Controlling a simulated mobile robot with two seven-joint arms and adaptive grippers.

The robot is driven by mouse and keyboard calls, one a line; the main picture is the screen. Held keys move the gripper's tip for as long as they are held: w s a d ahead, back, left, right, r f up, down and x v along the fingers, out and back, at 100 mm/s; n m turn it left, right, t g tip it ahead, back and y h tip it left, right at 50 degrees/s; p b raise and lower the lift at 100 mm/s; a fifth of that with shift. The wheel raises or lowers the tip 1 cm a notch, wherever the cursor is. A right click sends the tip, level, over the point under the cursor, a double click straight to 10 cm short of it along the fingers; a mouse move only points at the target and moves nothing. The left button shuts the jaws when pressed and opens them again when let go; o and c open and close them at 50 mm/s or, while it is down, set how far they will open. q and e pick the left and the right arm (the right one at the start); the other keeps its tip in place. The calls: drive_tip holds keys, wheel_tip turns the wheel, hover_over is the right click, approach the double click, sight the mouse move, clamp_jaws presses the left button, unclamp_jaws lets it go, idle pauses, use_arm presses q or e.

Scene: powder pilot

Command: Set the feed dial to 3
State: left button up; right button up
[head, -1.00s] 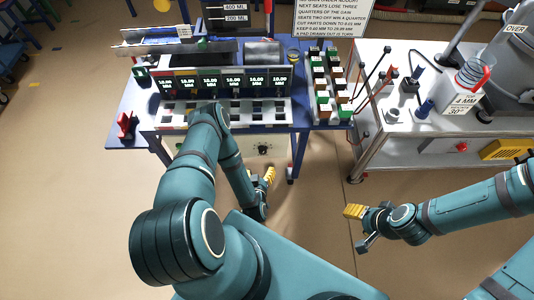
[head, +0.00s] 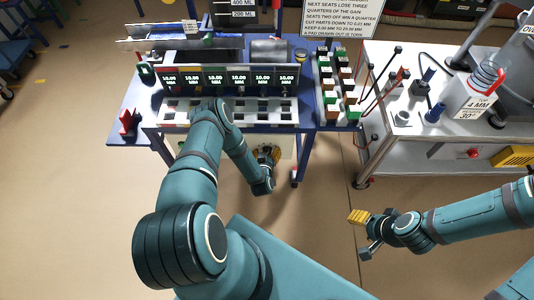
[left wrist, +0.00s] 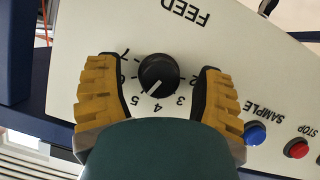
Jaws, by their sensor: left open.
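The feed dial (left wrist: 158,74) is a round black knob with a white pointer line on a cream panel marked FEED. Its pointer slants down and left in the left wrist view, close to the 5. My left gripper (left wrist: 160,98) is open, with one yellow-padded finger on each side of the knob and gaps between pads and knob. In the head view my left gripper (head: 265,157) is at the panel under the blue table and hides the dial. My right gripper (head: 362,233) is open and empty over the floor.
Beside the dial are a blue SAMPLE button (left wrist: 255,134) and a red STOP button (left wrist: 298,149). Above stands a row of displays (head: 230,78) on the blue table (head: 145,112). A white trolley (head: 400,150) stands at right. The floor in front is clear.

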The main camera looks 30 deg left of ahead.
use_arm(q)
clamp_jaws()
idle(0.3)
drive_tip(key=n+t+h, duration=0.1)
drive_tip(key=n, duration=0.1)
drive_tip(key=shift+n+h, duration=0.3)
drive_tip(key=shift+n, duration=0.1)
drive_tip(key=n+t+h, duration=0.1)
drive_tip(key=n, duration=0.1)
drive_tip(key=shift+f+n+t, duration=0.1)
drive_tip(key=shift+n+t, duration=0.3)
drive_tip(key=n+t, duration=0.1)
drive_tip(key=n, duration=0.1)
drive_tip(key=shift+s+n+h, duration=0.1)
drive_tip(key=shift+n+h, duration=0.2)
drive_tip(key=shift+n, duration=0.1)
drive_tip(key=shift+n+t, duration=1)
drive_tip(key=shift+n, duration=0.7)
